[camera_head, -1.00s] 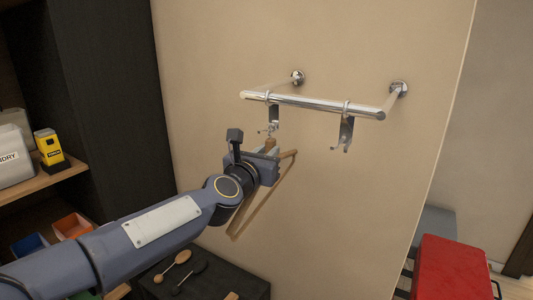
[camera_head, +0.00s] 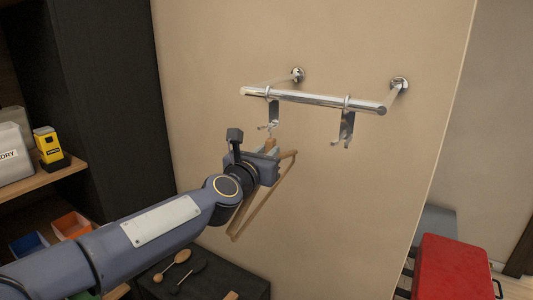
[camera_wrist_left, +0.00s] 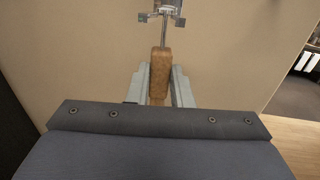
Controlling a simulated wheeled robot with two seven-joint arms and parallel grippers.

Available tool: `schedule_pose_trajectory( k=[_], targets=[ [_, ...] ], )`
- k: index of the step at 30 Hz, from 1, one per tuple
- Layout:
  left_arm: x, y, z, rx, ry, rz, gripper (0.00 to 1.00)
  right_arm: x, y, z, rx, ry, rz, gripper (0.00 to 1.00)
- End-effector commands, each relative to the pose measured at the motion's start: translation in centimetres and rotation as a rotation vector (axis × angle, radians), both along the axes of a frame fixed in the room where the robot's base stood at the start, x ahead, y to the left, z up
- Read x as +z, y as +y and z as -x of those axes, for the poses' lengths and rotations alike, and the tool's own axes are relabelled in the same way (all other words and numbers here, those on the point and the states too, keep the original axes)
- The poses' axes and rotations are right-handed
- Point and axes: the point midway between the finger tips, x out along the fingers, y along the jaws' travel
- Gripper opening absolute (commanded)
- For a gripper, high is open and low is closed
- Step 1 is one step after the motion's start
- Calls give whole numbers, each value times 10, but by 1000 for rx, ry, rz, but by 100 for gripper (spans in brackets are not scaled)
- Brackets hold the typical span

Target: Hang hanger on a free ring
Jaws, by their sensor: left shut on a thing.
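A wooden hanger (camera_head: 262,208) is held by my left gripper (camera_head: 271,158), below the left ring hook (camera_head: 272,113) on the chrome rail (camera_head: 315,100). In the left wrist view, the gripper (camera_wrist_left: 160,88) is shut on the hanger's wooden neck (camera_wrist_left: 159,72). The hanger's metal hook rises to the left ring hook (camera_wrist_left: 162,12) at the top edge. I cannot tell whether they touch. The right ring hook (camera_head: 344,127) hangs on the rail with nothing on it. My right gripper is out of view.
A dark low cabinet (camera_head: 245,284) with wooden utensils stands below. Shelves at left hold a yellow tool (camera_head: 48,147) and an orange bin (camera_head: 72,226). A red box (camera_head: 452,268) stands at lower right. The wall right of the gripper is clear.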

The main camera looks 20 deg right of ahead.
Motion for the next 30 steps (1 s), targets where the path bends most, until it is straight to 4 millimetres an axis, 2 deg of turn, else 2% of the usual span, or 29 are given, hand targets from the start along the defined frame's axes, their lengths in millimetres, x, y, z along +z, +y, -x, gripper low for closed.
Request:
schedule_pose_trajectory(
  k=[5, 6, 11, 21, 30],
  targets=[
    [1, 0, 0, 0, -1, 1, 0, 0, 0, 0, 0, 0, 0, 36],
    [1, 0, 0, 0, -1, 1, 23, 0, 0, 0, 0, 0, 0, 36],
    [1, 0, 0, 0, -1, 0, 44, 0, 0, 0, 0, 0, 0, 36],
    [-2, 3, 3, 0, 0, 0, 45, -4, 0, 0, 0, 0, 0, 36],
    [-3, 37, 37, 1, -4, 1, 45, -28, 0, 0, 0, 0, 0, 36]
  ],
)
